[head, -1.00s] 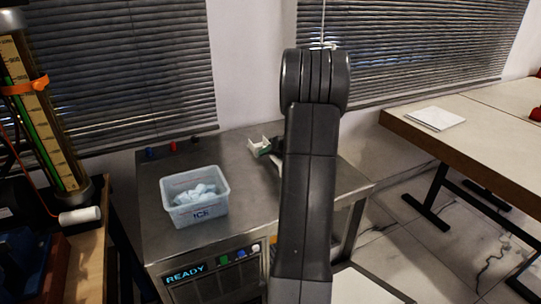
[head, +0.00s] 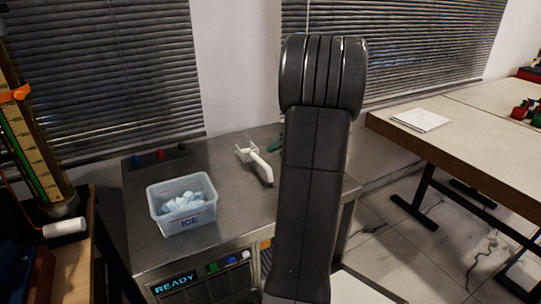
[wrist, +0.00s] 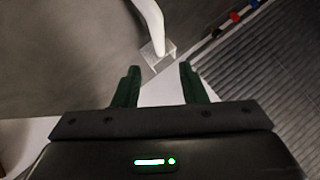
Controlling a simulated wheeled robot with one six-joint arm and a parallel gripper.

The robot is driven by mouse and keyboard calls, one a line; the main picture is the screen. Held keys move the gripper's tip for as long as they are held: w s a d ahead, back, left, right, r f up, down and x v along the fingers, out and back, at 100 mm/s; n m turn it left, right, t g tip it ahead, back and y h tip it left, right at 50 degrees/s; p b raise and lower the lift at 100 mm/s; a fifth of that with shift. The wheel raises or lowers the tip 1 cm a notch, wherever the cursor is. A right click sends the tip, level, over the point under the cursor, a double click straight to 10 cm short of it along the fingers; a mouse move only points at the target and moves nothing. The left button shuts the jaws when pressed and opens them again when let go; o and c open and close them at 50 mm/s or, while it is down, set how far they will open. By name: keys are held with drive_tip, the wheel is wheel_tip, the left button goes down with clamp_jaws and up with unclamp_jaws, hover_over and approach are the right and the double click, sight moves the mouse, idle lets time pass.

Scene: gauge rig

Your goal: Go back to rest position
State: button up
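My gripper (wrist: 160,76) is open and empty, with its two dark green fingers spread in the wrist view. A white scoop (wrist: 152,22) lies just beyond the fingertips, apart from them. In the head view the scoop (head: 257,163) lies on the steel counter (head: 222,225), its handle pointing toward the front right. My arm (head: 312,180) hides most of the gripper there; only a bit of green shows right of the scoop.
A clear bin marked ICE (head: 183,204) holds ice on the counter, left of the scoop. Blinds (head: 105,75) hang close behind. A gauge column (head: 30,135) stands at left. A wooden table (head: 465,150) with paper (head: 420,119) stands at right.

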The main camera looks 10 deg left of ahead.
sight(258, 158)
drive_tip(key=shift+s+d+r, duration=0.2)
drive_tip(key=shift+d+r, duration=0.05)
drive_tip(key=shift+d, duration=0.1)
drive_tip(key=shift+a, duration=0.1)
drive_tip(key=x, duration=1.2)
drive_tip(key=shift+p, duration=0.4)
drive_tip(key=shift+f+b, duration=0.3)
drive_tip(key=shift+r, duration=0.3)
